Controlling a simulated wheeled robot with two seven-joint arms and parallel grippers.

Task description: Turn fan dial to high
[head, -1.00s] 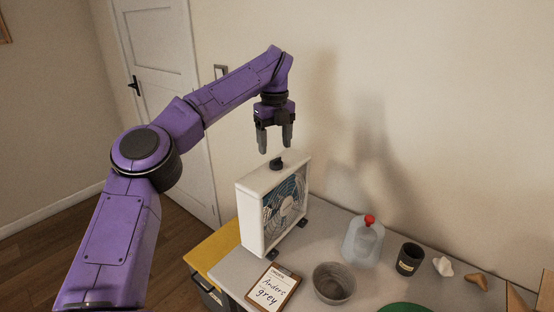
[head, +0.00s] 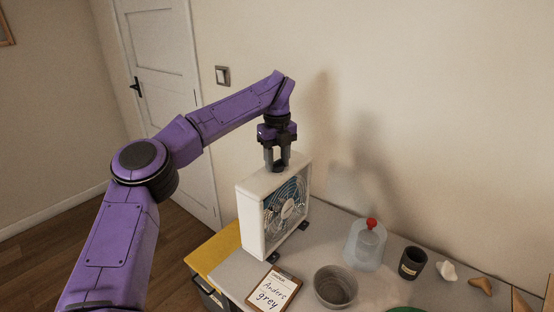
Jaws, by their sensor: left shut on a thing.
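A white box fan (head: 251,222) stands upright on the grey table, its round grille facing right. Its dark dial (head: 278,168) is on the top face, mostly hidden between my gripper fingers. My left gripper (head: 277,165) points straight down over the fan's top and is shut on the dial. The dial's markings and its setting are too small to read. My right gripper is not in view.
On the grey table (head: 318,234) are a clipboard (head: 272,288), a grey bowl (head: 335,287), a clear jug with a red cap (head: 366,246), a dark cup (head: 412,263) and small clay pieces. The wall is close behind the fan.

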